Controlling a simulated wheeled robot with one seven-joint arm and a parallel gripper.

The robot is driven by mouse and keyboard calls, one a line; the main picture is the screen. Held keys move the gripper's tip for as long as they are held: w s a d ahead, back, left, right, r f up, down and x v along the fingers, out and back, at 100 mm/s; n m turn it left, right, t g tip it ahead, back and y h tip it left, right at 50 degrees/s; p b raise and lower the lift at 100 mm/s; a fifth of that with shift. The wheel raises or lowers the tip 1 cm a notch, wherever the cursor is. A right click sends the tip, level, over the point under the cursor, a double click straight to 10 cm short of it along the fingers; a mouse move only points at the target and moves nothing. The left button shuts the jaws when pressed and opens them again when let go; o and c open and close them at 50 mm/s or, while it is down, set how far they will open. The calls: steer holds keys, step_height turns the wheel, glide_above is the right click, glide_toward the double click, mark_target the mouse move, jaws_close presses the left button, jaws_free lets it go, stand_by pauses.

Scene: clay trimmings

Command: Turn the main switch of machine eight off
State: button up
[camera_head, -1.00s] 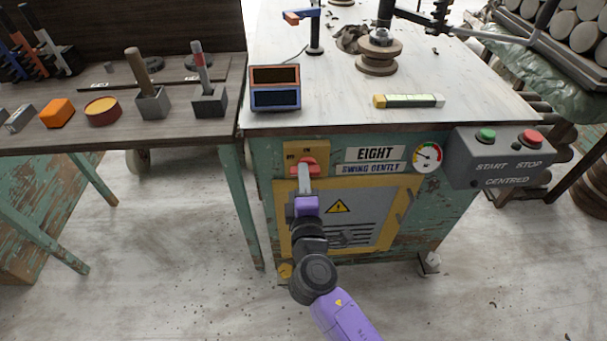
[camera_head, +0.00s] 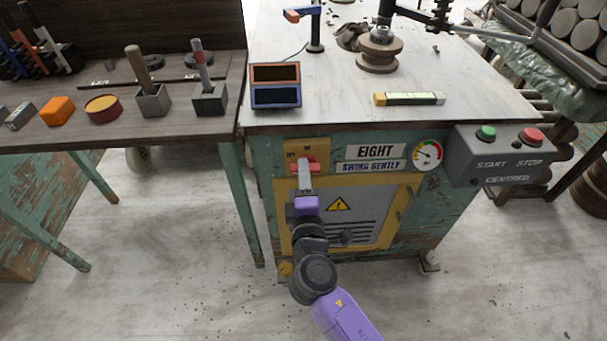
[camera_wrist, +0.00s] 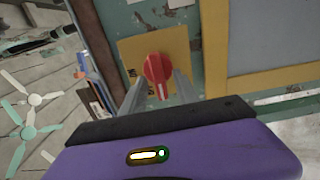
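The main switch (camera_head: 307,160) is a red rotary knob on a yellow plate (camera_head: 290,147), at the upper left of machine eight's green front, left of the "EIGHT" label (camera_head: 375,152). My gripper (camera_head: 305,176) is in front of the switch, reaching up from below. In the wrist view the red knob (camera_wrist: 157,67) shows between the tips of my two grey fingers, one on each side. The fingers (camera_wrist: 160,80) are apart; whether they touch the knob I cannot tell. A white mark on the knob points down in the wrist view. The plate's lettering is partly hidden.
A gauge (camera_head: 427,154) and a grey start/stop box (camera_head: 490,160) are right of the labels. A vented panel with a warning sign (camera_head: 338,204) lies below. A wooden bench (camera_head: 120,135) with tools stands close on the left. The floor in front is open.

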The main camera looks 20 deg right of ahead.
steer(key=v, duration=0.7)
steer(key=shift+s, duration=0.25)
steer(key=shift+a, duration=0.2)
steer(key=s+a+m+y, duration=0.5)
steer(key=s+y, duration=0.3)
steer(key=s, duration=0.3)
steer(key=s+d+r+m+g+h, duration=0.15)
steer(key=s+d+m, duration=0.35)
steer(key=s, duration=0.7)
steer(key=s+d+r+m+g+h, duration=0.15)
steer(key=s+d+m, duration=0.3)
steer(key=s, duration=0.85)
step_height(320, 180, up, 18)
steer(key=p, duration=1.8)
steer(key=shift+w+a+t+y, duration=0.2)
steer(key=shift+w+t+y, duration=0.1)
steer(key=shift+w, duration=0.05)
